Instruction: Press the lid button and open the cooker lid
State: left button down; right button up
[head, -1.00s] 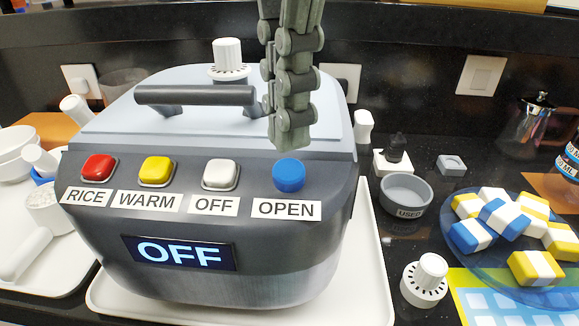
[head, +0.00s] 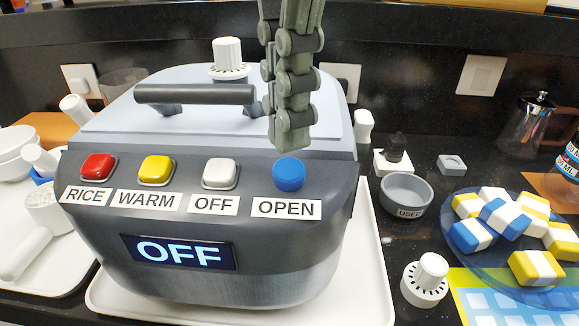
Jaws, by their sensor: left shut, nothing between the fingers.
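The grey rice cooker (head: 215,230) stands on a white tray (head: 372,285). Its light grey lid (head: 180,128) is down, with a dark handle (head: 195,95) and a white knob on top. The blue round lid button (head: 289,174) sits above the label OPEN on the front panel. The display (head: 180,253) reads OFF. My left gripper (head: 290,140) is shut and empty. It points down, with its tips just above and behind the blue button in the picture; I cannot tell if they touch it. My right gripper is not in view.
Red, yellow and white buttons sit left of the blue one. To the right are a grey bowl (head: 406,193) labelled USED, a white knob (head: 425,280) and a blue plate (head: 450,240) of coloured blocks. White bowls (head: 14,152) and a scoop stand at the left.

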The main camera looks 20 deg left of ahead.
aim_at(288, 166)
pick_arm(q)
jog(key=shift+f+b, duration=0.9)
jog(key=shift+f, duration=0.2)
jog(key=shift+r, duration=0.1)
jog(key=shift+r+p, duration=2.5)
jog(key=shift+r, duration=0.95)
jog(key=c, duration=2.3)
grip_release()
